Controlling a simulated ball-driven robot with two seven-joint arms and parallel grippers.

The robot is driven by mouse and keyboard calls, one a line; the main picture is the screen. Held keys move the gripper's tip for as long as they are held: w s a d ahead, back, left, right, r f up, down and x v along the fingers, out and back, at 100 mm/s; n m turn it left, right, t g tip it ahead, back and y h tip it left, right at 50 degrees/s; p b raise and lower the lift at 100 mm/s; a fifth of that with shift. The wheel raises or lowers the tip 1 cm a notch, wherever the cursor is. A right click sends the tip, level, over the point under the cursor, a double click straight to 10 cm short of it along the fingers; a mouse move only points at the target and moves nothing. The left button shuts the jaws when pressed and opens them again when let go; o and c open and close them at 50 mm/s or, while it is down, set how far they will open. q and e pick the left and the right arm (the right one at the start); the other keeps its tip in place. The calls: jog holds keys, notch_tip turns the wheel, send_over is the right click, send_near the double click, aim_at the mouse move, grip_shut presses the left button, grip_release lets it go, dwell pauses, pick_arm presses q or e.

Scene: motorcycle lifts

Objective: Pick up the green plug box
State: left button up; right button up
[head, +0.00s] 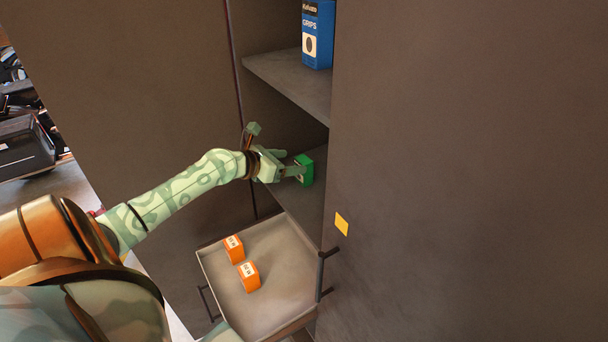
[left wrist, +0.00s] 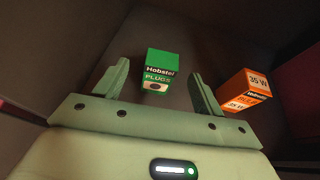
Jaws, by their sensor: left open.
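The green plug box (head: 306,171) stands on the lower shelf inside the cabinet in the head view. It also shows in the left wrist view (left wrist: 160,72), upright with its label "Hobster PLUGS", between and beyond the two fingertips. My left gripper (head: 293,163) reaches into the cabinet from the left, right at the box. In the left wrist view the left gripper (left wrist: 158,80) is open, with a finger on each side of the box and gaps beside it. I cannot tell whether a finger touches it. My right gripper is not in view.
An orange box (left wrist: 244,91) stands right of the green box in the left wrist view. An open drawer (head: 290,285) below the shelf holds two orange boxes (head: 249,277). A blue grips box (head: 318,35) stands on the upper shelf (head: 285,80). Cabinet walls flank the opening.

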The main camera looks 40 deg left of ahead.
aim_at(300, 161)
pick_arm(q)
jog(key=shift+w+d+f, duration=0.2)
jog(key=shift+w, duration=0.4)
jog(key=b+x, duration=0.2)
jog(key=x, duration=0.2)
jog(key=shift+w+d+f, duration=0.1)
jog(key=shift+w+f, duration=0.05)
jog(key=shift+w, duration=0.1)
jog(key=shift+s, duration=0.1)
jog(key=c, duration=1.2)
